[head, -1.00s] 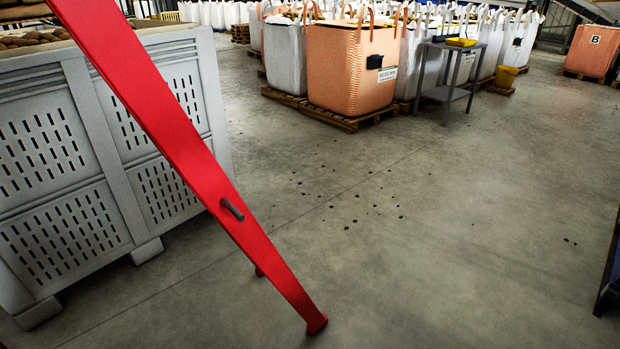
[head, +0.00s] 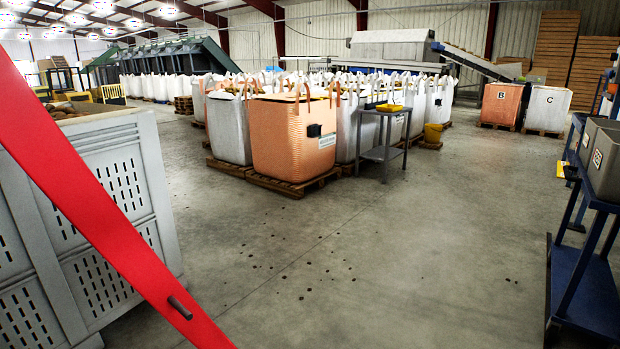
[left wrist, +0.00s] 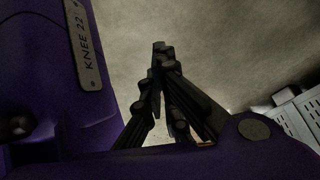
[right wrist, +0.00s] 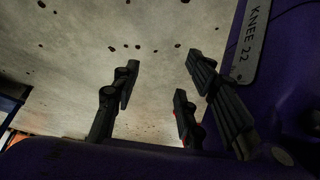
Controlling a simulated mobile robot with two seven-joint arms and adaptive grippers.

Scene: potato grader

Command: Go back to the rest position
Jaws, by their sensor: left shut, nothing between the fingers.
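In the left wrist view my left gripper (left wrist: 160,52) is shut, with its dark fingers together and nothing between them. Bare concrete floor shows beyond its tips, and a slatted grey surface shows at the right edge. In the right wrist view my right gripper (right wrist: 162,63) is open and empty. Its fingers stand wide apart over concrete floor with dark specks. Neither gripper shows in the head view.
A red bar (head: 100,220) slants across the head view's left side before a grey slotted crate (head: 130,165). An orange bulk bag (head: 290,140) stands on a pallet beside a small grey table (head: 384,152). A blue rack (head: 585,285) stands right.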

